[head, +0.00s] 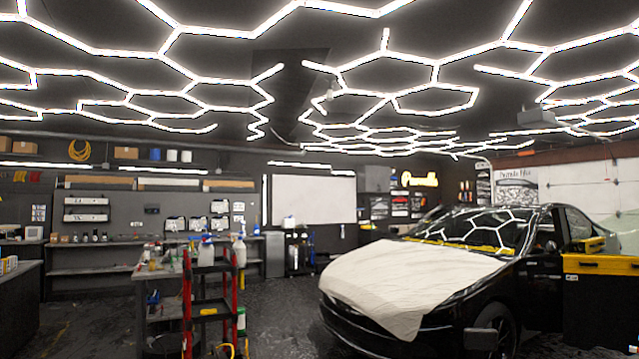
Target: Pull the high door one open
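I cannot tell which thing in the head view is the high door one. A white panelled surface like a garage door (568,188) stands at the far right, behind the car, and its lower part is hidden. A black car (541,268) stands at the right with a white cloth (400,278) over its hood. The car's near side shows only in part. My gripper is not in view, so its state and its distance from any door are hidden.
A red-framed cart (187,300) with spray bottles stands at centre left, against a workbench (160,280). A black and yellow cabinet (601,265) stands at the right edge. A grey counter (22,300) is at the left edge. Dark floor (85,325) is free between counter and cart.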

